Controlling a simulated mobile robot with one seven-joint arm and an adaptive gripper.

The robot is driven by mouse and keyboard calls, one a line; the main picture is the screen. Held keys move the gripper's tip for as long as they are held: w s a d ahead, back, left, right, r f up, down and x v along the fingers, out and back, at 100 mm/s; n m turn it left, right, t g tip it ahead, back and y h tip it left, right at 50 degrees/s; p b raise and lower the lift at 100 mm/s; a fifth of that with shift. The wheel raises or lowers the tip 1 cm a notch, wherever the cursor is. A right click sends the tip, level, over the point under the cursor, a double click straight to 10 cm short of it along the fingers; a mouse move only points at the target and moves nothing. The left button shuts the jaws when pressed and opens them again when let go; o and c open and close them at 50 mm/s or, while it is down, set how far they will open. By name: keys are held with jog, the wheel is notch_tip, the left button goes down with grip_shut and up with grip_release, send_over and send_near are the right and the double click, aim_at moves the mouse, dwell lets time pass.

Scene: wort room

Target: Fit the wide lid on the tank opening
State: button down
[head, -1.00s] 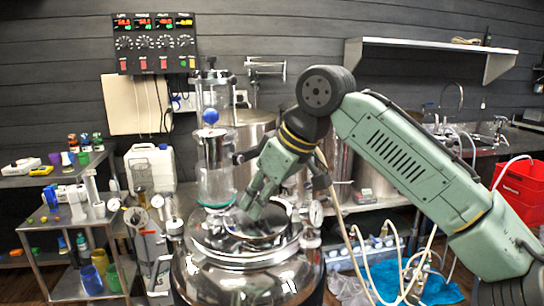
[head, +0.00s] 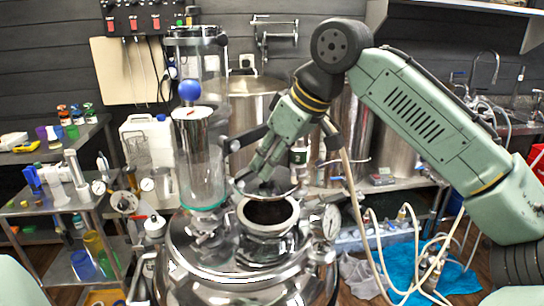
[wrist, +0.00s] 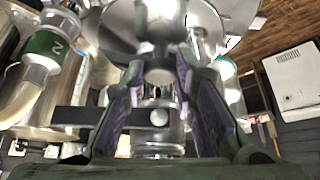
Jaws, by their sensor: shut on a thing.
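The shiny steel tank (head: 205,262) fills the lower middle of the head view. Its round opening (head: 268,213) faces up with a pale rim and a dark inside, uncovered. My gripper (head: 262,172) is shut on the knob of the wide lid (head: 270,187), a shiny metal disc. The lid hangs tilted just above and behind the opening's far rim; whether it touches the rim I cannot tell. In the wrist view the knob (wrist: 158,72) sits between my two fingers, with the lid's disc (wrist: 115,30) beyond.
A glass cylinder (head: 203,160) with a blue ball (head: 189,90) stands left of the opening. Steel vessels (head: 250,105) and a white jug (head: 148,145) are behind. Pale hoses (head: 372,240) hang at the right.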

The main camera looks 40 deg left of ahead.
aim_at(274, 181)
jog(key=shift+f+b, duration=2.4)
jog(key=shift+f, duration=0.2)
jog(key=shift+d+r+p, duration=0.1)
jog(key=shift+d+p, duration=0.05)
jog(key=shift+p, duration=0.6)
jog(key=shift+f+b, duration=0.3)
jog(key=shift+f, duration=0.3)
jog(key=c, duration=1.6)
grip_release()
jog(key=p+v, duration=0.6)
jog(key=v, duration=0.2)
jog(key=shift+r+p, duration=0.2)
jog(key=shift+p, duration=0.15)
jog(key=v, duration=0.2)
jog(key=shift+d+r, duration=0.25)
